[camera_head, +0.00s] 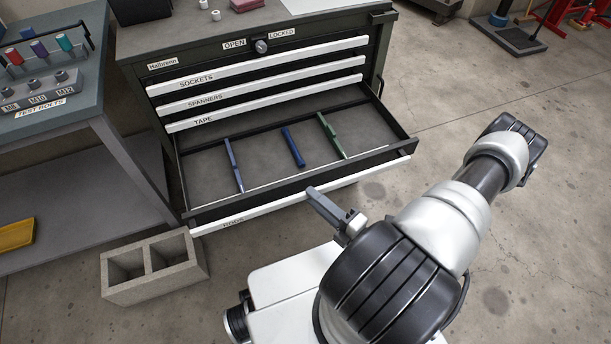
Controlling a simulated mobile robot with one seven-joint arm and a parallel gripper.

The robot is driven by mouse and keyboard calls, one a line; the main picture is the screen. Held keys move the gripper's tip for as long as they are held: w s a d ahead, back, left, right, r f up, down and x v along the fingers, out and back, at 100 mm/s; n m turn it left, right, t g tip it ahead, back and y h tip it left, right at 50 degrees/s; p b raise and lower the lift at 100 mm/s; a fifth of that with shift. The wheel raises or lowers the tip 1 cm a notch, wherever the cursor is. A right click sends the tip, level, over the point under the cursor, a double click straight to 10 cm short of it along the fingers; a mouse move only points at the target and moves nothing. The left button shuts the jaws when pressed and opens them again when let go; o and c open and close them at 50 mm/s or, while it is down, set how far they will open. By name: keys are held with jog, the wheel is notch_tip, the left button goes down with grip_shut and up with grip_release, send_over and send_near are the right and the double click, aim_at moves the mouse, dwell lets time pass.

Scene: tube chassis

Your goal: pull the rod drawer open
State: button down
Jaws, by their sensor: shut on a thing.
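The rod drawer (283,195) is the lowest drawer that shows in the dark tool cabinet. It is pulled well out, and its white front strip carries a label reading RODS, partly dim. Three rods lie apart on its grey floor: a light blue one (234,165), a dark blue one (293,147) and a green one (331,135). My gripper (315,195) is at the middle of the drawer's front strip, shut on it. My arm hides part of the gripper, and the exact hold on the strip is hard to see.
Shut drawers marked SOCKETS, SPANNERS and TAPE (258,106) are above, with a lock knob (261,46) between OPEN and LOCKED. A concrete block (154,267) stands on the floor left of the drawer. A workbench (85,100) is at left.

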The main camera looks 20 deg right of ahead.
jog(key=s, duration=0.8)
jog(key=c, duration=1.5)
grip_release()
jog(key=v, duration=1.7)
jog(key=shift+s, duration=0.2)
